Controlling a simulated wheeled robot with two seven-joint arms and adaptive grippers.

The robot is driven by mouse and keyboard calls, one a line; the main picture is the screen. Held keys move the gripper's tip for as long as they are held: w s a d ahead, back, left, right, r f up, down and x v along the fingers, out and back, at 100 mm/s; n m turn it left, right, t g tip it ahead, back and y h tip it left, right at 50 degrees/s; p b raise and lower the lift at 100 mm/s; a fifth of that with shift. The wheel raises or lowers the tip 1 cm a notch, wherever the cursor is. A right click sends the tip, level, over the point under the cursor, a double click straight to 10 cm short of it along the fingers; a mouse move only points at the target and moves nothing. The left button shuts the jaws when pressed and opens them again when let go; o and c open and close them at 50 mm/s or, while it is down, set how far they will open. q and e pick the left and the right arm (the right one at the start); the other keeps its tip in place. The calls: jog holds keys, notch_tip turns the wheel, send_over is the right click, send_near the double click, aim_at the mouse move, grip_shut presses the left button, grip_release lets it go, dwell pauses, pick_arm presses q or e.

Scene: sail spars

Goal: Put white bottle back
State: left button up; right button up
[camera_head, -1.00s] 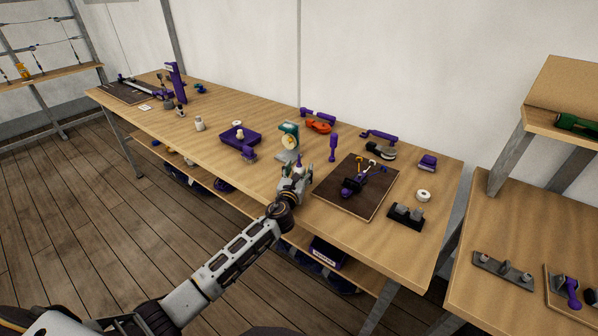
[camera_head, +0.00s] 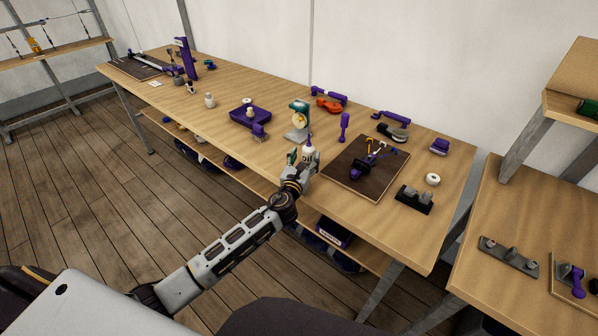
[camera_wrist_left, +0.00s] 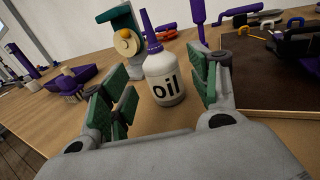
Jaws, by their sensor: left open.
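The white bottle (camera_wrist_left: 165,82) has a purple nozzle and the word "oil" on it. It stands upright on the wooden table (camera_head: 250,150). In the left wrist view it is between the green-padded fingers of my left gripper (camera_wrist_left: 160,92), with a gap on each side. The gripper is open, low over the table. In the head view the bottle (camera_head: 309,154) shows just beyond my left gripper (camera_head: 303,165), which hides its lower part. My right gripper is not in view.
A green and white device with a yellow disc (camera_head: 299,120) stands close behind the bottle. A dark board (camera_head: 375,185) with clamped purple parts lies to the right. A purple tray (camera_head: 246,117) is to the left.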

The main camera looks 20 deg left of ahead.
pick_arm(q)
jog(key=s, duration=0.4)
jog(key=shift+s, duration=0.2)
jog(key=shift+s+d, duration=0.1)
jog(key=shift+s, duration=1.05)
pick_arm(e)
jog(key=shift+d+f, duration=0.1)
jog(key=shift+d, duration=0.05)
